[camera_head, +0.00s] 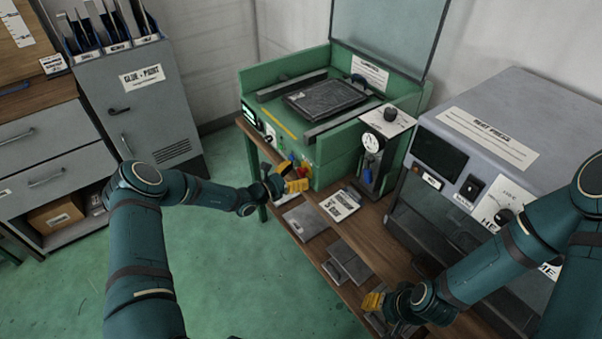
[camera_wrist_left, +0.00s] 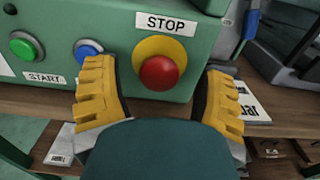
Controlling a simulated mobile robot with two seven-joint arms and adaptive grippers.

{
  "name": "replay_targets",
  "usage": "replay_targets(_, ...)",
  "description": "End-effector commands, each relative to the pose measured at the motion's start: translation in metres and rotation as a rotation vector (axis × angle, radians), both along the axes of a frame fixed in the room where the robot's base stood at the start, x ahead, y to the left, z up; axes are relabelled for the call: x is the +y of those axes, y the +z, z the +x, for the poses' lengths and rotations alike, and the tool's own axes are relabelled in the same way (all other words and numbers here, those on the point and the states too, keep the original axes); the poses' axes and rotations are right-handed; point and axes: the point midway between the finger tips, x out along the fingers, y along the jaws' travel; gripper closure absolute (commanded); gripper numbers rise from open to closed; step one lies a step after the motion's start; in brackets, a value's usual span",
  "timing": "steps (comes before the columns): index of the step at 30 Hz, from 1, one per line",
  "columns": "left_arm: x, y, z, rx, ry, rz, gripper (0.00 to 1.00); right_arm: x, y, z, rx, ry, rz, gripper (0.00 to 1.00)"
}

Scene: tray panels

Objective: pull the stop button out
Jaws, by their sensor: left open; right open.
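The red stop button (camera_wrist_left: 160,73) sits on a yellow ring on the front of the green machine, under a STOP label (camera_wrist_left: 167,23). In the left wrist view it stands between the two yellow fingers of my left gripper (camera_wrist_left: 160,105), which is open. The fingers are to either side of the button, and I see no contact. In the head view my left gripper (camera_head: 292,178) is at the green machine's front corner and partly hides the button (camera_head: 303,173). My right gripper (camera_head: 376,306) is low over the bench's front, away from the button.
A green start button (camera_wrist_left: 25,48) and a blue button (camera_wrist_left: 88,50) lie left of the stop button. The green machine (camera_head: 325,155) stands on a wooden bench (camera_head: 375,218) holding flat grey panels (camera_head: 304,220). A grey heat press (camera_head: 500,130) stands at the right.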

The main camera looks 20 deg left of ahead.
Motion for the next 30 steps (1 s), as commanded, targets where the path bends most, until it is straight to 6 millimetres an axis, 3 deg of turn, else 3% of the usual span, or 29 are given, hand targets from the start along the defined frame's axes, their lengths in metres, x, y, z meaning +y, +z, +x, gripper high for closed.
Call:
replay_targets(6, -0.0094, 0.0001, 0.0116, 0.0, -0.001, 0.0, 0.29, 0.0002, -0.0017, -0.0007, 0.002, 0.002, 0.0, 0.53)
replay_targets(15, -0.0097, 0.0003, 0.0123, 0.0, 0.0, 0.0, 0.32, 0.0002, -0.0017, -0.0007, 0.002, 0.002, 0.0, 0.53)
replay_targets(21, -0.0095, 0.0002, 0.0121, 0.001, 0.0, 0.001, 0.99, 0.0002, -0.0017, -0.0007, 0.002, 0.002, 0.0, 0.53)
replay_targets(30, -0.002, 0.0011, 0.0037, 0.003, 0.002, 0.001, 0.99, -0.0002, 0.005, 0.0009, -0.002, -0.002, 0.0, 0.53)
